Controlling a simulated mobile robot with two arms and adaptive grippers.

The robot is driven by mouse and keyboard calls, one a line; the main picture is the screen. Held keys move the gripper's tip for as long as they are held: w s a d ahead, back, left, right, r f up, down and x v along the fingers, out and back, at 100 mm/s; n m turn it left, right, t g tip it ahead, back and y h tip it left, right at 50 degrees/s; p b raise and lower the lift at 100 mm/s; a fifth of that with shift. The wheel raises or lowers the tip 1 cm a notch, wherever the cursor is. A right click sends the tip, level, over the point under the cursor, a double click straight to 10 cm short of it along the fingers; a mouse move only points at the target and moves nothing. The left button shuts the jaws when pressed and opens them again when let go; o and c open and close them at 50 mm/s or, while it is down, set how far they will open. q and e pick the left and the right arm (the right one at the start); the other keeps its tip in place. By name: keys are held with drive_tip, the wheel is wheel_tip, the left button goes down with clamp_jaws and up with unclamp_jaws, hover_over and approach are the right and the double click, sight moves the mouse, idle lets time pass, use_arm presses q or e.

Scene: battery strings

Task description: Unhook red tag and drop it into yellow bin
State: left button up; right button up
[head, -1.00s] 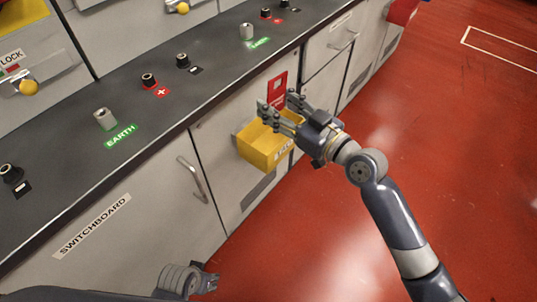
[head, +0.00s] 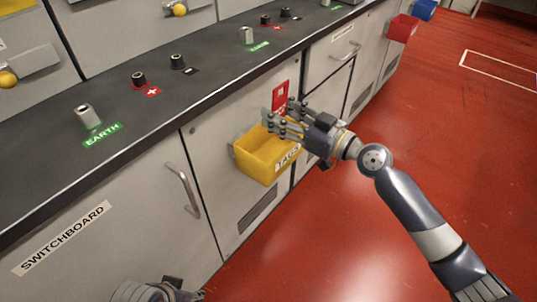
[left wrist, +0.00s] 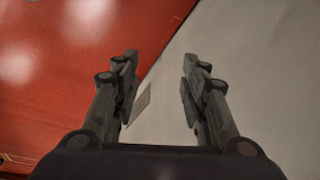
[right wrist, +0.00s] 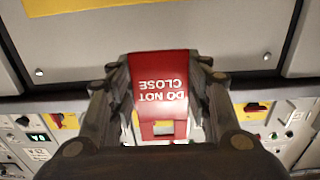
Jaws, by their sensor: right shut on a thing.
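The red tag (right wrist: 160,92) reads "DO NOT CLOSE", upside down in the right wrist view, and has a slot near one end. My right gripper (right wrist: 160,62) is shut on it, one finger on each side. In the head view the tag (head: 280,95) shows just behind the fingers of my right gripper (head: 275,118). The yellow bin (head: 256,168) hangs on the cabinet front, with the gripper over its far rim in the picture. My left gripper (left wrist: 160,65) is open and empty; its arm shows at the bottom of the head view.
A dark bench top (head: 150,100) with terminals runs above grey cabinet doors. A door handle (head: 183,188) sticks out left of the bin. A red bin (head: 402,28) and a blue bin (head: 425,9) hang farther along. The red floor (head: 330,230) is open at right.

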use_arm(q)
drive_tip(key=shift+s+b, duration=0.25)
drive_tip(key=shift+b, duration=0.45)
use_arm(e)
wheel_tip(320, 180, down, 3)
drive_tip(key=shift+f, duration=0.1)
drive_tip(key=o, duration=1.1)
drive_tip(key=shift+o, duration=0.2)
drive_tip(key=v, duration=1.2)
